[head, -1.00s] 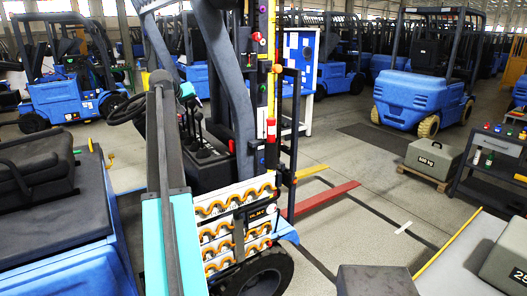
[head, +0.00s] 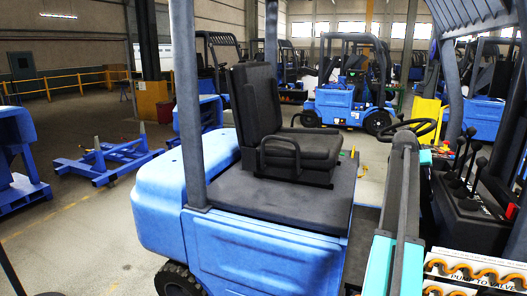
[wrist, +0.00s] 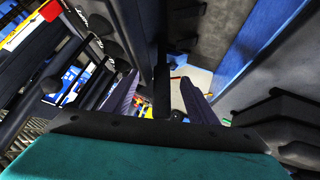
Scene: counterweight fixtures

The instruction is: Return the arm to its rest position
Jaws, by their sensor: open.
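My gripper (wrist: 161,90) shows in the wrist view with its two dark fingers apart and nothing between them. In the head view, my grey and teal arm rises at the lower right, in front of the near blue forklift (head: 265,240). My fingertips cannot be made out there. The forklift has a black seat (head: 300,148), a steering wheel (head: 415,127) and black control levers (head: 466,160) close to my arm in the picture. Whether my arm touches any of it cannot be told.
A white panel with orange hose lines (head: 475,268) is at the lower right. A blue wheeled frame (head: 105,160) stands on the floor at left, near a yellow railing (head: 65,87). Open floor lies at left. Another blue forklift (head: 345,105) stands behind.

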